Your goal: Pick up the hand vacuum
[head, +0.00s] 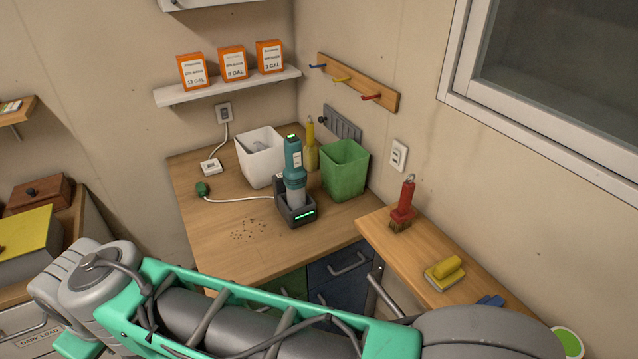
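The hand vacuum (293,163) has a teal body and a grey lower part. It stands upright in a dark charging dock (297,211) with a green lit display, on the wooden corner counter (218,235). A white cable runs left from the dock to a green plug lying on the counter. My arm crosses the bottom of the head view, in front of the counter. My gripper is not visible, and nothing of mine touches the vacuum.
A white bin (261,158) stands behind the vacuum and a green bin (345,171) to its right. A yellow-handled tool (311,150) stands between them. Dark crumbs (248,229) lie left of the dock. A red brush (403,205) stands on the right ledge (420,248).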

